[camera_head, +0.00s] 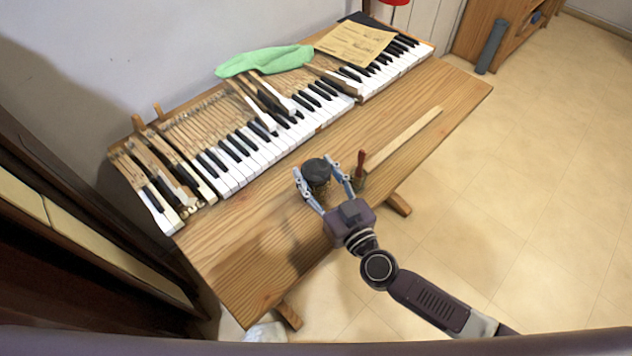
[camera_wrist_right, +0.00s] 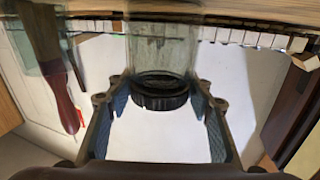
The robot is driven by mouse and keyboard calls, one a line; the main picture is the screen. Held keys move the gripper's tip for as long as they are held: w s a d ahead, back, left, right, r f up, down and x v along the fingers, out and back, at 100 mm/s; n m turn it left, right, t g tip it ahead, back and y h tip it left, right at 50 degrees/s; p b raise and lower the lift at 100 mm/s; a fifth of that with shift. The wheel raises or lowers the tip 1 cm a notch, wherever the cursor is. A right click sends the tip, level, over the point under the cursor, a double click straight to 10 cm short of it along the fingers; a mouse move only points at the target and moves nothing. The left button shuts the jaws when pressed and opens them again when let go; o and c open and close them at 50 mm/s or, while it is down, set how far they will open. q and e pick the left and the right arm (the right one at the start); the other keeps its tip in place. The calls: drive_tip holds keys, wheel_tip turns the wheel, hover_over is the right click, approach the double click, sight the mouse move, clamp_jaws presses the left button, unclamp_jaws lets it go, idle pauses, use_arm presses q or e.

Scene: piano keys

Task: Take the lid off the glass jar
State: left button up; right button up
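The glass jar (camera_wrist_right: 163,48) stands on the wooden table with its dark, ridged round lid (camera_wrist_right: 160,93) on it. The wrist view shows it upside down. In the head view the dark lid (camera_head: 317,171) hides most of the jar. My right gripper (camera_head: 316,167) is open, with one finger on each side of the lid. In the wrist view the right gripper (camera_wrist_right: 160,84) shows a gap between each finger pad and the lid. My left gripper is not in view.
A red-handled tool (camera_head: 361,163) stands close to the right of my right gripper. A long wooden strip (camera_head: 405,138) lies beyond it. The piano keyboard (camera_head: 243,153), a green cloth (camera_head: 263,61) and a paper sheet (camera_head: 354,42) lie behind. The table's front left (camera_head: 240,265) is clear.

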drive_tip(key=shift+r, duration=0.1)
drive_tip(key=c, duration=0.9)
drive_tip(key=shift+r+p, duration=6.55)
drive_tip(key=shift+r, duration=3.45)
drive_tip(key=o, duration=0.9)
drive_tip(key=c, duration=1.1)
drive_tip(key=shift+f, duration=0.1)
